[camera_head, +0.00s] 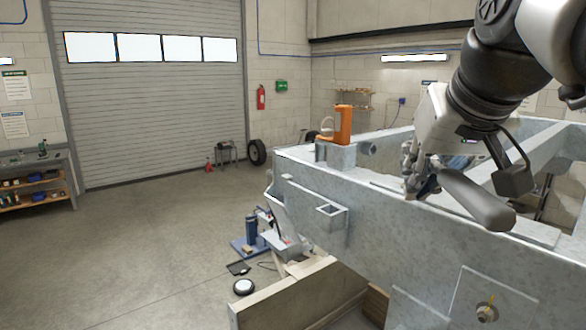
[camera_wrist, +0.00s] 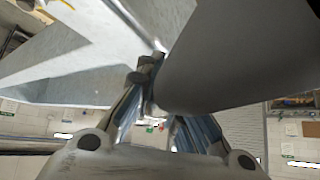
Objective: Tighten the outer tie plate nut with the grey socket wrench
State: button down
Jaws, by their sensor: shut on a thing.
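My gripper (camera_head: 422,182) is shut on the grey socket wrench (camera_head: 478,203) above the trailer frame's top rail. The wrench's thick grey handle points toward the camera and down to the right. In the wrist view the handle (camera_wrist: 240,55) fills the upper right, beside the fingers of my gripper (camera_wrist: 168,112). The wrench's socket end is not clearly seen. A brass-coloured nut (camera_head: 487,312) on a bolt sits on a square tie plate (camera_head: 462,300) on the near outer face of the frame, at the lower right. The wrench is well above the nut, apart from it.
The galvanised trailer frame (camera_head: 330,175) fills the right side. An orange tool (camera_head: 343,124) stands on its far corner. A timber beam (camera_head: 285,292) and a blue jack (camera_head: 251,230) are below left. The floor at left is clear.

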dwell(0.5)
jog(key=shift+r+p, duration=2.4)
jog(key=shift+r, duration=0.3)
